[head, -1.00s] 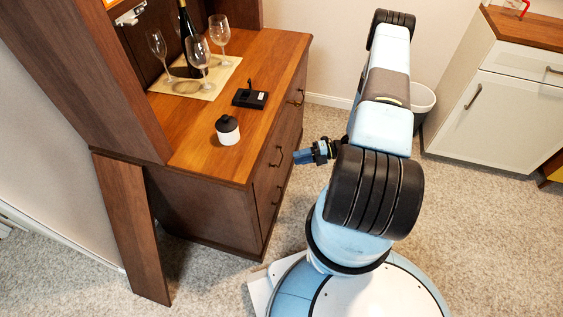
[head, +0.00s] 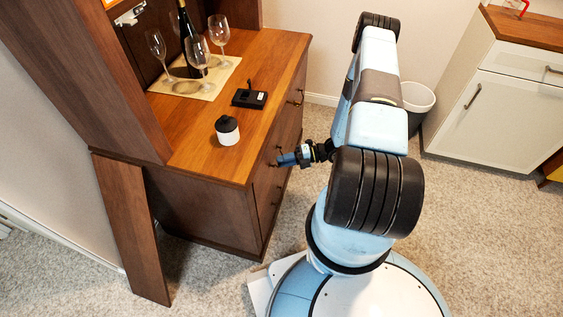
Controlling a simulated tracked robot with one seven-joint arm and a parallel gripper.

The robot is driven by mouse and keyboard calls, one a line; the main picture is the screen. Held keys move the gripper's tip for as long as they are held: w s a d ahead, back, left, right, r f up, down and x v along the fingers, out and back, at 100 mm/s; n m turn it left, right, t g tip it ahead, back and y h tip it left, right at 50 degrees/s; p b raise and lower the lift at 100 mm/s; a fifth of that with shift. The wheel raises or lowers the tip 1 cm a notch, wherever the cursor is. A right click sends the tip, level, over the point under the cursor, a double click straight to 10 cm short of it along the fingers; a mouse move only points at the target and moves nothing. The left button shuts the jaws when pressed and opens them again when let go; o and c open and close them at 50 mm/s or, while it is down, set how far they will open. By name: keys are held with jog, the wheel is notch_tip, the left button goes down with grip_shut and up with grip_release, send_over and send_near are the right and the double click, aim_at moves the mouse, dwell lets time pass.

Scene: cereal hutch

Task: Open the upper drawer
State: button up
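The upper drawer (head: 263,178) is in the front of the brown wooden hutch, just under the countertop, and looks closed. Its dark handle is mostly hidden by my gripper. My gripper (head: 281,161) is at the drawer front, with its blue fingers pointing left at the handle. Its fingertips are at or very near the handle; I cannot tell whether they touch it. The fingers are too small and overlapped to show whether they are open or shut.
On the countertop (head: 195,155) stand a white jar with a dark lid (head: 228,132), a black device (head: 249,97), wine glasses and a bottle (head: 187,35). Another handle (head: 296,99) is farther back. Carpet in front is clear.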

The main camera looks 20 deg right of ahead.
grip_shut()
dwell(1.0)
